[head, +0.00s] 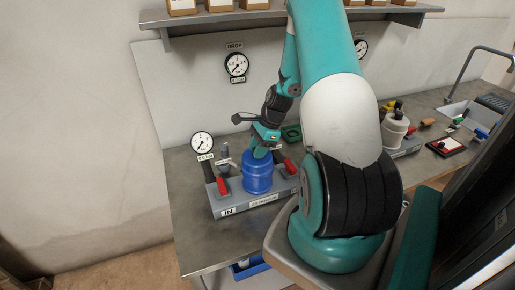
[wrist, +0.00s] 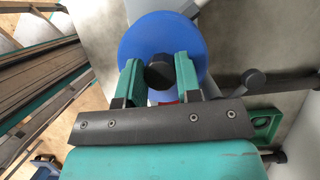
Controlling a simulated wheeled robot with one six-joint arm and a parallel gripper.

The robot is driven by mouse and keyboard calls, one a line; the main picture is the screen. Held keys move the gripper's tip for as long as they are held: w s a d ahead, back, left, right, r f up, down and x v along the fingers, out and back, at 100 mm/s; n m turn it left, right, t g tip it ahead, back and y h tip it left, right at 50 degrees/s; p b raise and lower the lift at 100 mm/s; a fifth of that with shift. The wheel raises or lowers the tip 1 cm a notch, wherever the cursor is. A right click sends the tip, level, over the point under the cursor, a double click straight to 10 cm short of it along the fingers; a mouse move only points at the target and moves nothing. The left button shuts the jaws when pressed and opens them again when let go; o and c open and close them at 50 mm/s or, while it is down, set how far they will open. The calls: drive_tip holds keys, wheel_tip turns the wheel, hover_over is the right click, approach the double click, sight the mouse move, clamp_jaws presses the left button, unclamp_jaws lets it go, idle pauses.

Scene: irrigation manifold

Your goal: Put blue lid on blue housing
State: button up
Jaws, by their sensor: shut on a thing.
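The blue housing (head: 257,180) stands upright on a grey manifold block between two red-handled levers. My gripper (head: 260,150) is directly above it, pointing down. In the wrist view my gripper (wrist: 159,72) is shut on the dark knob of the blue lid (wrist: 160,28), with one finger on each side of the knob. The lid shows there as a round blue disc. In the head view the lid is at the top of the housing, partly hidden by the gripper. I cannot tell whether it is fully seated or slightly above.
Red levers (head: 222,186) flank the housing, and a pressure gauge (head: 202,143) stands at the left. A green part (head: 291,133) lies behind. The front left bench is clear.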

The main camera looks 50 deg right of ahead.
drive_tip(key=shift+f, duration=0.1)
drive_tip(key=o, duration=1.5)
drive_tip(key=shift+o, duration=0.2)
drive_tip(key=shift+r+p, duration=3.1)
drive_tip(key=shift+r, duration=0.45)
